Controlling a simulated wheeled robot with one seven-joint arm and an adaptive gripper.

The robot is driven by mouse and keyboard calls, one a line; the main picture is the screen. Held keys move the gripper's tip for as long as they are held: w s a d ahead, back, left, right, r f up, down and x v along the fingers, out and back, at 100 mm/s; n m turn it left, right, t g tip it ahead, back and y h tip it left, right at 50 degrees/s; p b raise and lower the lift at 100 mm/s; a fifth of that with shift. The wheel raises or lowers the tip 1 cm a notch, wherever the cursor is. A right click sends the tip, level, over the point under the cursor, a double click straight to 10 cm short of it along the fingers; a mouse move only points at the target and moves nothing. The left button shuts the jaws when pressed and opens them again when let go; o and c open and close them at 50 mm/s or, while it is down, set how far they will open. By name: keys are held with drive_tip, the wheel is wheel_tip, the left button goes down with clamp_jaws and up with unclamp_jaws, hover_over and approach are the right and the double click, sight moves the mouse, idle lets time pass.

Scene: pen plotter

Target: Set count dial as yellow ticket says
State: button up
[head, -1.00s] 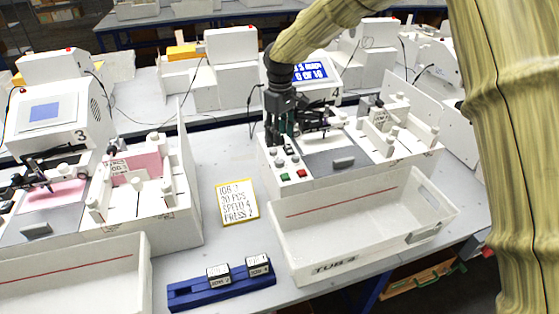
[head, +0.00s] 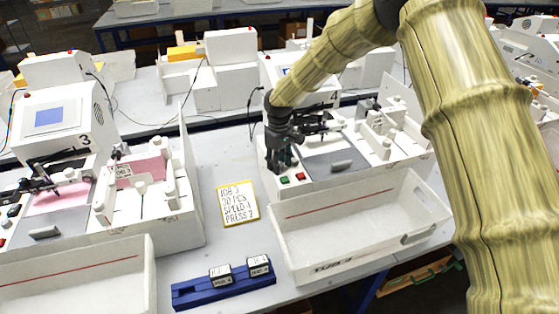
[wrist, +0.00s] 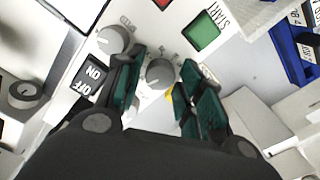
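The yellow-edged ticket (head: 238,203) lies on the bench and seems to read JOB 3, 20 PCS, SPEED 4, PRESS 2. My gripper (head: 279,160) points down at the left control panel of machine 4. In the wrist view its green-padded fingers (wrist: 163,66) are apart, on either side of a grey dial (wrist: 160,73). I cannot tell whether they touch it. A second grey dial (wrist: 113,40) sits just outside the left finger, and a third dial (wrist: 25,94) is further left. Their labels are too small or hidden to tell which is the count dial.
A black ON/OFF switch (wrist: 88,76) is beside the left finger. A green START button (wrist: 204,32) and a red button (head: 300,176) are close by. A white tub (head: 350,225) stands in front of machine 4. A blue holder with small blocks (head: 210,292) is at the front.

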drive_tip(key=shift+c, duration=0.3)
drive_tip(key=c, duration=0.7)
drive_tip(key=shift+m, duration=0.4)
drive_tip(key=m+b, duration=0.1)
drive_tip(key=m, duration=0.1)
drive_tip(key=shift+f+m+b, duration=0.1)
drive_tip(key=shift+m+b, duration=0.2)
drive_tip(key=m+b, duration=0.1)
drive_tip(key=m, duration=0.4)
drive_tip(key=shift+w, duration=0.1)
drive_tip(key=shift+m, duration=0.4)
